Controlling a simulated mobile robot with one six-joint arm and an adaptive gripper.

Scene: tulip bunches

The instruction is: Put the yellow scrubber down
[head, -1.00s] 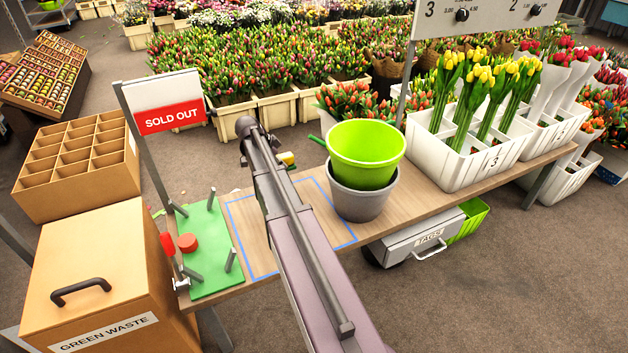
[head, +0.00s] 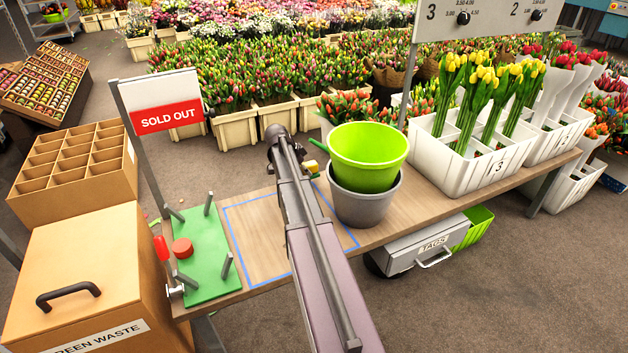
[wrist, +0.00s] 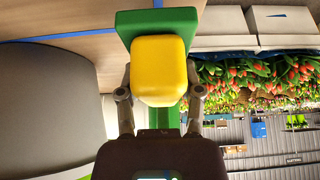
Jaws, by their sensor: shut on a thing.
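My gripper (wrist: 160,95) is shut on the yellow scrubber (wrist: 160,65), with one finger on each side of it. In the wrist view the scrubber has a blocky yellow body in front of a green part. In the head view only a small yellow bit of the scrubber (head: 311,166) shows between my arm and the buckets. My arm hides the gripper there. I cannot tell whether the scrubber touches the table (head: 262,250).
A lime bucket (head: 367,165) sits in a grey bucket (head: 367,205) close to the right of my arm. A blue-outlined area on the table lies partly under my arm. A green pegged board (head: 210,275) is at left, with a SOLD OUT sign (head: 166,117) behind.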

